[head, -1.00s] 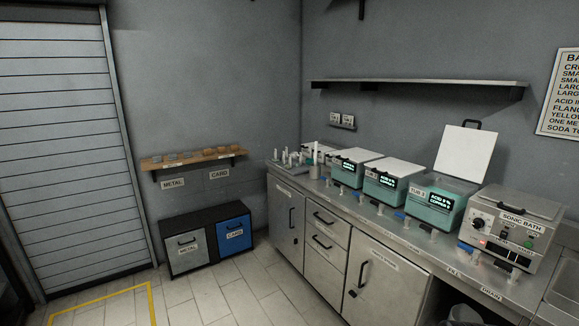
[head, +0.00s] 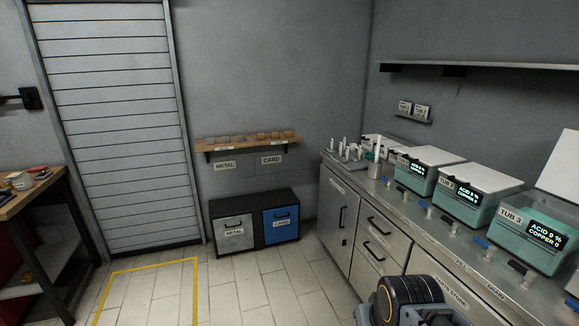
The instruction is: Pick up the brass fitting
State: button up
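I cannot make out a brass fitting for certain in the head view. Several small grey and brownish pieces (head: 262,136) sit on the wooden wall shelf (head: 207,147), too small to identify; the labels METAL and CARD are below it. Part of my arm, dark with an orange ring, shows at the bottom right of the middle. My gripper's fingers are not in view.
A steel counter (head: 455,238) along the right carries lidded green tubs (head: 478,190). A cabinet with METAL (head: 234,228) and blue CARD (head: 281,224) doors stands under the shelf. A wooden workbench (head: 30,196) is at left. Tiled floor (head: 262,284) is clear between.

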aim_at(345, 160)
jog(key=u, duration=0.6)
jog(key=i, duration=2.25)
jog(key=z, duration=0.45)
jog(key=i, duration=1.55)
jog(key=z, duration=1.25)
jog(key=i, duration=0.5)
jog(key=z, duration=0.3)
